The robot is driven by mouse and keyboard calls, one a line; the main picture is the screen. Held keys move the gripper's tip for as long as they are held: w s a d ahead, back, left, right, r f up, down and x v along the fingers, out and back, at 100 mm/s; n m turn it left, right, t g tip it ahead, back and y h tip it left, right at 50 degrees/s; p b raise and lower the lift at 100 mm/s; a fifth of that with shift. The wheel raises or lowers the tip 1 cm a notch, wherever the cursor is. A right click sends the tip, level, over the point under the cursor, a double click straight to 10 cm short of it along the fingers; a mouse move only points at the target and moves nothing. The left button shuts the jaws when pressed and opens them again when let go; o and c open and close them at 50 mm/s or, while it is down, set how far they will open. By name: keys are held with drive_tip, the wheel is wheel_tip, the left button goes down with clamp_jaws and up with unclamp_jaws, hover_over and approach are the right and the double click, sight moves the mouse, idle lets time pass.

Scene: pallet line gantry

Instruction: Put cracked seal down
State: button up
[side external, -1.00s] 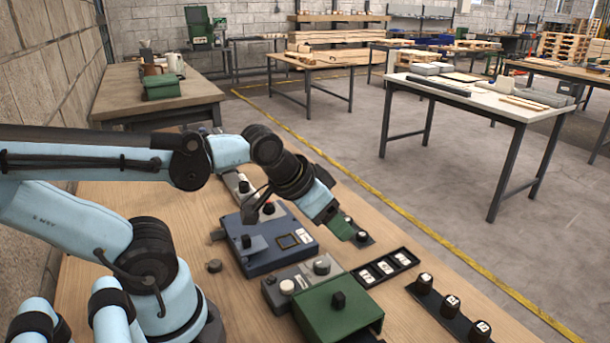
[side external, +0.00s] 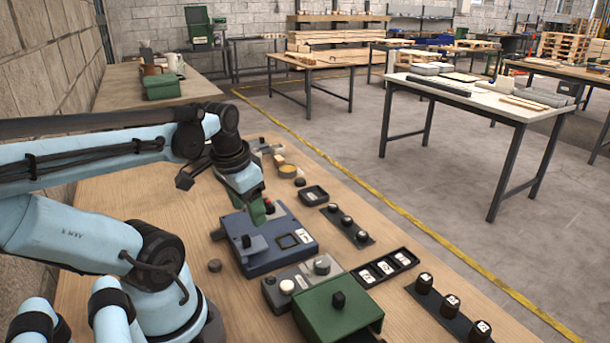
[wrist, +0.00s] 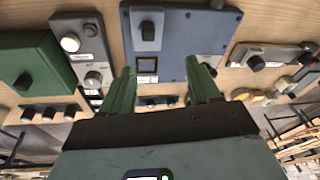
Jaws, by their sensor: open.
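My gripper (side external: 258,212) is over the back part of the blue control box (side external: 265,262), near a red button (side external: 269,206). In the wrist view my gripper (wrist: 163,90) has its two green fingers well apart, with nothing held between them. The blue box also shows beyond them (wrist: 180,35). I cannot tell which thing is the cracked seal. Small round pieces lie on the bench: a yellow one (side external: 288,171), a dark disc (side external: 300,182) beside it, and a dark disc (side external: 214,265) left of the box.
A small black tray (side external: 313,195) lies right of my gripper. A rail of black knobs (side external: 347,222), a tray with labelled slots (side external: 384,268) and another knob rail (side external: 449,309) follow toward the front right. A green box (side external: 338,312) stands in front.

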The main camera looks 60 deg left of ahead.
drive_tip(key=s+a+n+g+h, duration=0.1)
drive_tip(key=s+a+n+g, duration=0.1)
drive_tip(key=s, duration=0.6)
hover_over(214, 263)
drive_tip(key=shift+s+a+f, duration=0.1)
drive_tip(key=shift+a+f, duration=0.05)
drive_tip(key=shift+f, duration=1.5)
drive_tip(key=shift+s+a+f, duration=0.1)
drive_tip(key=shift+f, duration=1.5)
drive_tip(key=shift+w+d+f, duration=0.1)
drive_tip(key=shift+w+f, duration=0.05)
drive_tip(key=shift+f, duration=0.6)
drive_tip(key=shift+w+d+f, duration=0.1)
drive_tip(key=shift+f, duration=1.8)
drive_tip(key=shift+c, duration=0.2)
clamp_jaws()
drive_tip(key=shift+r, duration=0.15)
